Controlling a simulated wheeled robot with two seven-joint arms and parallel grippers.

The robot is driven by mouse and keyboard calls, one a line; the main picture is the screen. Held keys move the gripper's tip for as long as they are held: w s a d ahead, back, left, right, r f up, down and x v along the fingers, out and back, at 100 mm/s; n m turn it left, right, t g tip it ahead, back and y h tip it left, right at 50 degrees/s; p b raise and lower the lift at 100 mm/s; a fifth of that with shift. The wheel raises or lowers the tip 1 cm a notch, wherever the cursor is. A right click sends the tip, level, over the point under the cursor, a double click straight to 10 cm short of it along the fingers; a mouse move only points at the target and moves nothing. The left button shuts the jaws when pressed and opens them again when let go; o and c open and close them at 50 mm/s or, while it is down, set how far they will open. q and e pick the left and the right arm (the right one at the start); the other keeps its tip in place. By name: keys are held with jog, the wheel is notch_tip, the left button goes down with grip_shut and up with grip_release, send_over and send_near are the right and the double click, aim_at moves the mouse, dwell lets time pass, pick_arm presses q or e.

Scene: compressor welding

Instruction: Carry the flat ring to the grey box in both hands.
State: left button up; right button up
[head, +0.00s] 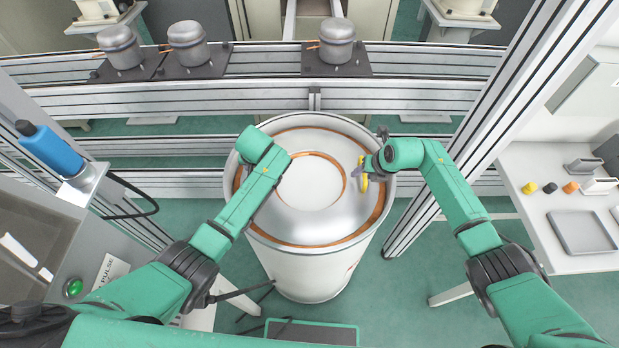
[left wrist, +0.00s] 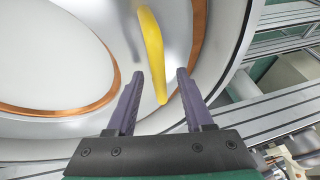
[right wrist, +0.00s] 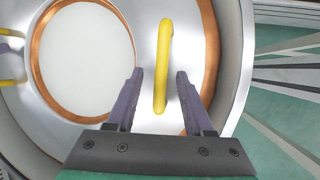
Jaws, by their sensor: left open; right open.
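The flat ring (head: 310,222) is a silver disc with copper-coloured inner and outer edges, lying level inside the top of a white drum (head: 310,268). A yellow handle (head: 363,184) stands on its right side; the left handle is hidden by my arm in the head view. My right gripper (right wrist: 158,75) is open, fingers either side of the right handle (right wrist: 163,60), apart from it. My left gripper (left wrist: 160,75) is open, fingers either side of the lower end of the left handle (left wrist: 152,50). A grey cabinet (head: 35,235) with a green button stands left; whether it is the grey box is unclear.
An aluminium rail frame (head: 250,103) behind the drum carries several compressors (head: 338,42). A blue-handled tool (head: 50,150) stands left. A white bench (head: 560,205) with a tray stands right. Green floor shows around the drum.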

pick_arm(q)
jog(key=shift+f, duration=0.1)
pick_arm(e)
jog(key=shift+f, duration=0.15)
pick_arm(q)
grip_shut()
pick_arm(e)
grip_shut()
dwell(1.0)
